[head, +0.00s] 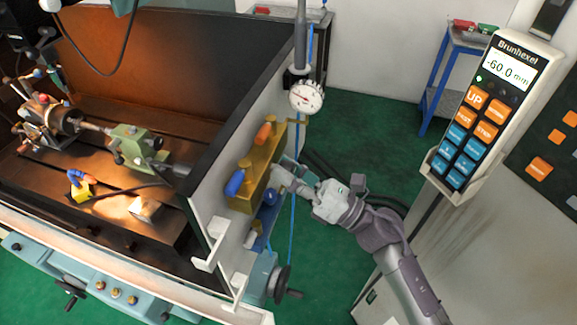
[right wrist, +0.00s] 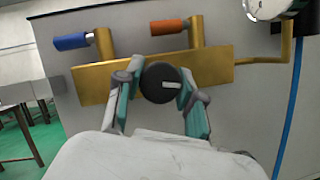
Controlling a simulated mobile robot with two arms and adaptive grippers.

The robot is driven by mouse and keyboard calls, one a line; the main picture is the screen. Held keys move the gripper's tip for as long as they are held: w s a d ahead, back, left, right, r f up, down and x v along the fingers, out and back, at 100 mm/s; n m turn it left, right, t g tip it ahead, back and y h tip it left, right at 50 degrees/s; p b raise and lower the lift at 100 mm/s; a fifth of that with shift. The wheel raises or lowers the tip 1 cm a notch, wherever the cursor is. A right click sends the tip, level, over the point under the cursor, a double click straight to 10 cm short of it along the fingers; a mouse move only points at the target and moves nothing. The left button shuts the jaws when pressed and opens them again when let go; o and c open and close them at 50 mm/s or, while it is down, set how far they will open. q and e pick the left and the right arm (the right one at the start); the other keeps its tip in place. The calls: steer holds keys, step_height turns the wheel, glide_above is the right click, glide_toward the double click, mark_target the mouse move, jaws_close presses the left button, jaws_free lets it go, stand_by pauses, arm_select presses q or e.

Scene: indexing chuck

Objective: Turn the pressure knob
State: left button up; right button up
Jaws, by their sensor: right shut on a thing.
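The pressure knob (right wrist: 160,83) is a round black knob with a pale bar mark, on the front of a brass manifold block (right wrist: 218,66). In the right wrist view my right gripper (right wrist: 157,90) has one finger on each side of the knob and is shut on it. In the head view the brass manifold (head: 262,168) is on the machine's side wall, and my right gripper (head: 283,177) reaches it from the right. The knob is hidden there. My left gripper is not in view.
A blue-handled lever (right wrist: 72,41) and an orange-handled lever (right wrist: 169,26) stand above the knob. A pressure gauge (head: 306,97) is above the manifold, with a blue hose (head: 293,220) beside it. A handwheel (head: 281,286) is below. A pendant reading -60.0 mm (head: 497,110) hangs at right.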

steer(key=shift+m, duration=0.3)
steer(key=o, duration=1.2)
steer(key=shift+c, duration=0.2)
steer(key=v, duration=1.2)
